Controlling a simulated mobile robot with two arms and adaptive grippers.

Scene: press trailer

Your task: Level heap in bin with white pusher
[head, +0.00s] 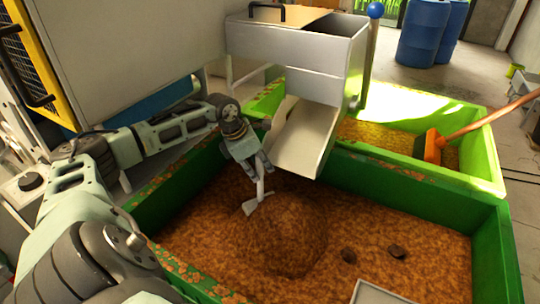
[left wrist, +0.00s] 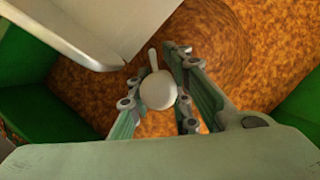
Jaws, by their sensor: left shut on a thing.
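The white pusher (head: 251,206) is held in my left gripper (head: 258,172), with its head low over the left side of the heap. In the left wrist view the pusher's round white end (left wrist: 158,90) sits between the fingers of my left gripper (left wrist: 158,98). The heap (head: 282,234) is a rounded brown mound in the green bin (head: 420,180), with flatter brown material around it. I cannot tell whether the pusher's head touches the material. My right gripper does not show.
A white chute (head: 305,138) hangs over the bin's far edge, close to my left gripper. Behind stands a brighter green bin (head: 490,150) with an orange-headed tool (head: 432,147). Two dark lumps (head: 397,251) lie in the material. Blue barrels (head: 424,30) stand far back.

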